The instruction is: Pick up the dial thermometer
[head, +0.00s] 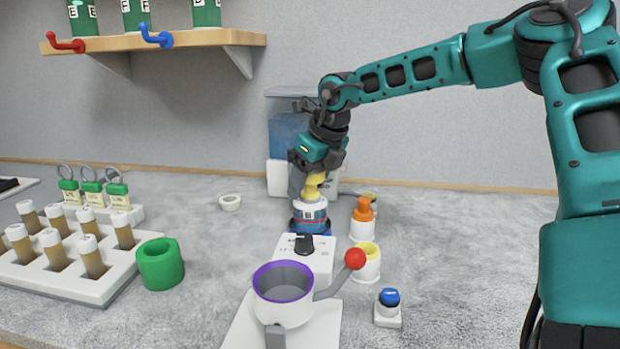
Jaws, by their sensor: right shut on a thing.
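My right gripper (313,172) points down at the middle of the counter, below its teal and black wrist. It is shut on a yellow piece (314,188), narrow in the middle. Directly below and seemingly touching it is a round blue, white and red body (310,215); I cannot tell whether the two are one thing. I cannot make out a dial face, so I cannot tell which thing is the dial thermometer. My left gripper is out of view.
A white device with a purple-rimmed cup (283,290) and red-ball lever stands in front. An orange-topped white holder (362,218), a yellow-rimmed cup (367,262) and a blue button (388,300) are to the right. A green ring (160,263) and vial rack (95,285) are left.

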